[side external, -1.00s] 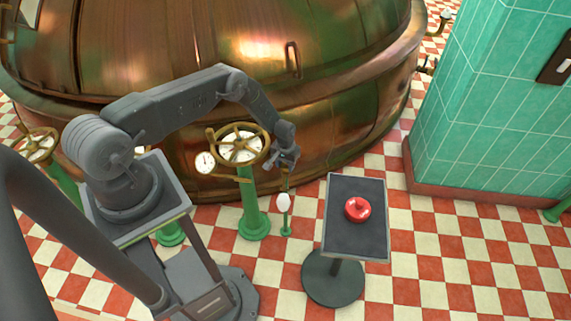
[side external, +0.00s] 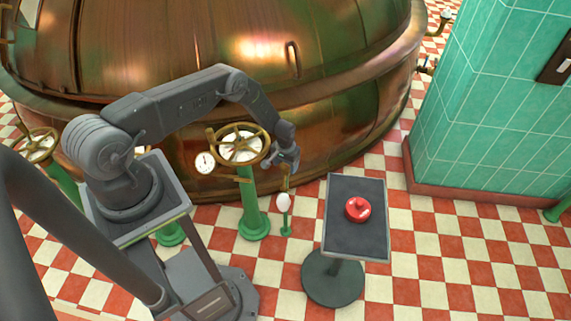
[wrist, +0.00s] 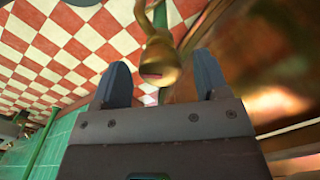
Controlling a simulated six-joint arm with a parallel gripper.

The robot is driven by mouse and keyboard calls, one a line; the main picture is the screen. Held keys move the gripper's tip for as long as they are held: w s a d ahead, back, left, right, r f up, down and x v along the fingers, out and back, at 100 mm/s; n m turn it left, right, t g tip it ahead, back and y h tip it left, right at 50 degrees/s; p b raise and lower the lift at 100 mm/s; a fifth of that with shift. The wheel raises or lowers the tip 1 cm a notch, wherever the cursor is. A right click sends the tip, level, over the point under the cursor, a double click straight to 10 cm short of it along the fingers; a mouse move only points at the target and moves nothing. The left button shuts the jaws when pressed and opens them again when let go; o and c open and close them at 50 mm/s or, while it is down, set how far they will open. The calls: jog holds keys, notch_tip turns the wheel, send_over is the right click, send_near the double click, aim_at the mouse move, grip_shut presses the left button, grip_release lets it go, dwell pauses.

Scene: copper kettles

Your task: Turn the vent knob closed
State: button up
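My gripper (side external: 287,162) is open, with its two fingers spread wide in the wrist view (wrist: 161,62). A rounded brass part (wrist: 157,45) with a small reddish mark on its end shows between and beyond the fingertips. I cannot tell whether the fingers touch it. In the side view, a short brass piece (side external: 285,184) stands just below my gripper, above a white oval (side external: 284,202) on a thin green post (side external: 285,222). A red knob (side external: 357,208) sits on a dark stand to the right, apart from my gripper. No label shows which one is the vent knob.
A brass handwheel (side external: 240,145) on a green pedestal (side external: 252,217) stands close left of my gripper. The copper kettle (side external: 220,45) rises behind. The red knob's dark stand (side external: 342,238) is to the right, with open checkered floor (side external: 440,240) beyond it.

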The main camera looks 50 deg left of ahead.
aim_at(286, 165)
notch_tip(286, 165, up, 14)
dwell(0.7)
jog(key=shift+f, duration=0.1)
notch_tip(286, 165, down, 14)
jog(key=n, duration=2.4)
jog(key=shift+f, duration=0.1)
jog(key=c, duration=0.9)
